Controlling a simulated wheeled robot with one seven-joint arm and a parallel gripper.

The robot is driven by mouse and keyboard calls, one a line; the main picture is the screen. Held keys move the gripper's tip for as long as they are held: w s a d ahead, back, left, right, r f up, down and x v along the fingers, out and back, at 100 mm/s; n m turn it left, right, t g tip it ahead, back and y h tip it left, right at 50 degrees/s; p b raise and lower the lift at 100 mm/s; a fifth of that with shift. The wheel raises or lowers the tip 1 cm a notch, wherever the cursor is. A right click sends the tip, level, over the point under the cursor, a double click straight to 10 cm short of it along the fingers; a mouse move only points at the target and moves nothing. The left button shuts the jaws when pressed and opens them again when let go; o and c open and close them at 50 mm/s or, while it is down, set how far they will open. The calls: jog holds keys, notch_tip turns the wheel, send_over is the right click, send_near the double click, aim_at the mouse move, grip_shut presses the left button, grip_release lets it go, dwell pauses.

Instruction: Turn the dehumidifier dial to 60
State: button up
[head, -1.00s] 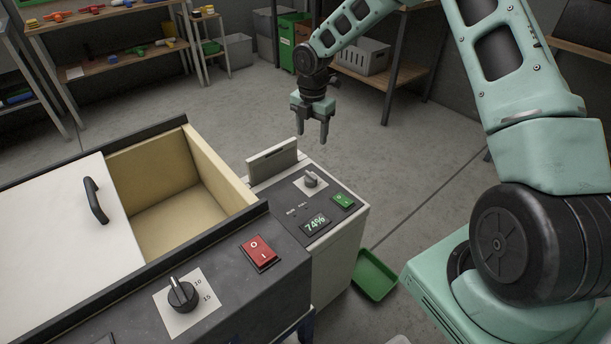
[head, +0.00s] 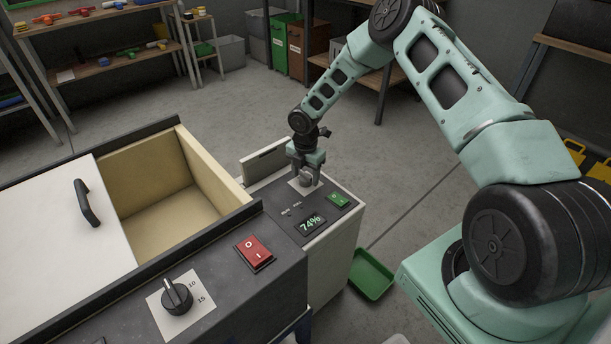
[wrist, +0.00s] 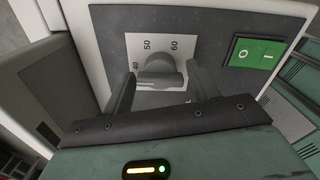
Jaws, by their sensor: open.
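The dehumidifier (head: 333,248) is the white box with a dark top panel, right of the larger machine. Its display (head: 311,223) reads 74%. Its grey dial (head: 306,179) sits on a pale plate; in the wrist view the dial (wrist: 158,68) has 40, 50 and 60 printed around it. I cannot tell exactly which number it points to. My gripper (head: 305,174) is down at the dial. In the wrist view my gripper (wrist: 160,88) is open, with one finger on each side of the dial. I cannot tell whether the fingers touch it.
A green switch (head: 339,200) sits beside the dial. The larger machine has a red switch (head: 254,251), its own dark dial (head: 177,296) and an open bin (head: 160,200). A raised flap (head: 265,160) stands behind the dial. A green tray (head: 372,275) lies on the floor.

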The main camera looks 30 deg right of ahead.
jog(key=shift+f, duration=0.3)
jog(key=c, duration=0.7)
